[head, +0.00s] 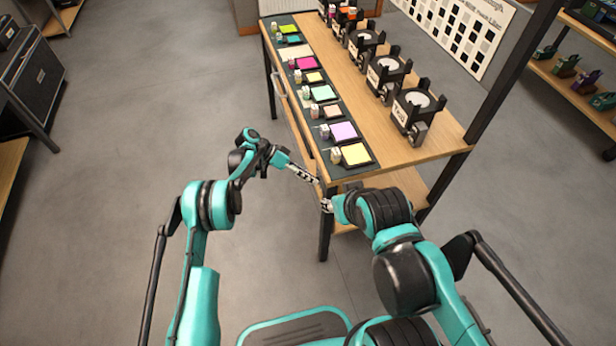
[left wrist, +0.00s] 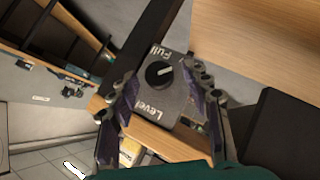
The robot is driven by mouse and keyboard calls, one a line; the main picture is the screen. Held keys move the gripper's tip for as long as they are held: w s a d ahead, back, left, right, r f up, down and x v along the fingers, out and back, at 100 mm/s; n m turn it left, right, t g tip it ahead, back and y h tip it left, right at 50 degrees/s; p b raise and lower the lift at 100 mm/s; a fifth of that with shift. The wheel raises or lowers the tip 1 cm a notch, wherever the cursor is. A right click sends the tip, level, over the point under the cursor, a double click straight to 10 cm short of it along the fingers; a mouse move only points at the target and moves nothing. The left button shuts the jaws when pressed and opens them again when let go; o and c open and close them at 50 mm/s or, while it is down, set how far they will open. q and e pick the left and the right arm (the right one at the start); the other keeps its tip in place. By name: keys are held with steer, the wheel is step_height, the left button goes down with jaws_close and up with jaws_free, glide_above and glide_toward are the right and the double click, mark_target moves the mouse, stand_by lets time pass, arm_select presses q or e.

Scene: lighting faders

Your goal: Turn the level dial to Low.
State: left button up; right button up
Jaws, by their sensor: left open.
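The level dial is a black round knob (left wrist: 158,75) on a dark grey box (left wrist: 172,98) in the left wrist view. The box has the white words "Level" and "Full". A short white mark on the knob points up and right in that view; no "Low" label is readable. My left gripper (left wrist: 164,84) is open, with one finger on each side of the box and the knob between them; I cannot tell whether they touch it. In the head view my left gripper (head: 306,175) is at the table's near end. Only a small part of my right gripper (head: 327,206) shows there, just below.
The wooden table (head: 440,135) carries a dark strip with several coloured pads and small white blocks, and several black holders with discs, one holder (head: 415,112) nearest. A table leg (head: 325,235) stands close to my grippers. The floor at left is clear.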

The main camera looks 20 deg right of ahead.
arm_select(q)
steer(key=v, duration=1.2)
steer(key=s+a+r+n+t+y, duration=0.1)
steer(key=s+a+r+n+t, duration=0.2)
steer(key=r, duration=0.4)
steer(key=s+a+r+n+t+y, duration=0.1)
steer(key=s+a+r+n+y, duration=0.1)
steer(key=a+r, duration=0.4)
steer(key=s+a+r+n+t+y, duration=0.1)
steer(key=s+a+r+n+t, duration=0.15)
steer(key=r, duration=0.55)
steer(key=s+a+n+t+y, duration=0.2)
steer(key=s+a, duration=0.3)
steer(key=s, duration=0.3)
steer(key=s+a+f+n+t+y, duration=0.1)
steer(key=s+a+n+t+y, duration=0.1)
steer(key=s+a, duration=0.3)
steer(key=s+a+n+t+y, duration=0.1)
steer(key=s+a, duration=0.4)
steer(key=s, duration=0.5)
steer(key=shift+s+f+n+t+y, duration=0.35)
steer(key=shift+s+n+t+y, duration=0.1)
steer(key=shift+n, duration=0.6)
